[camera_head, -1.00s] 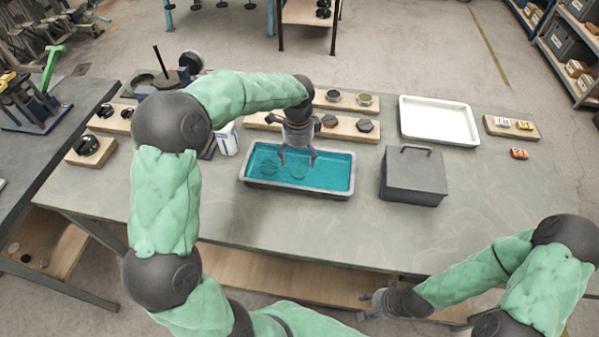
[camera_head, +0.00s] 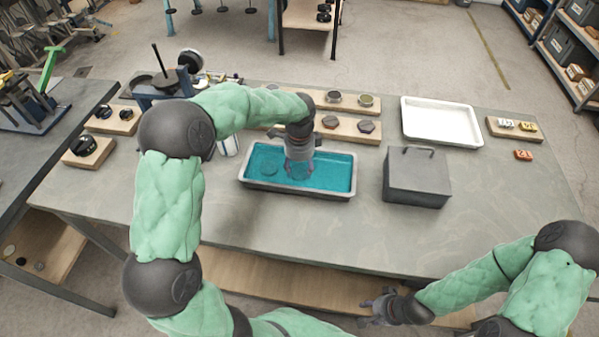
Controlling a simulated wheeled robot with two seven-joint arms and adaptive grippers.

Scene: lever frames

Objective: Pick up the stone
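A teal-filled tray (camera_head: 348,191) with a grey rim stands in the middle of the table. A dark round shape (camera_head: 269,169) shows in its left part. Another round shape seen there earlier is now mostly hidden by my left gripper (camera_head: 299,174), which points down into the tray. I cannot tell whether its fingers are around or touching that shape, or how far apart they are. Two dark reddish, stone-like pieces (camera_head: 366,127) lie on a wooden board behind the tray. My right gripper (camera_head: 366,310) is empty and open, low at the table's front.
A grey lidded box (camera_head: 416,181) stands right of the tray. A white tray (camera_head: 440,122) is at the back right, near a board with small tags (camera_head: 514,128) and a loose orange tag (camera_head: 523,155). The front of the table is clear.

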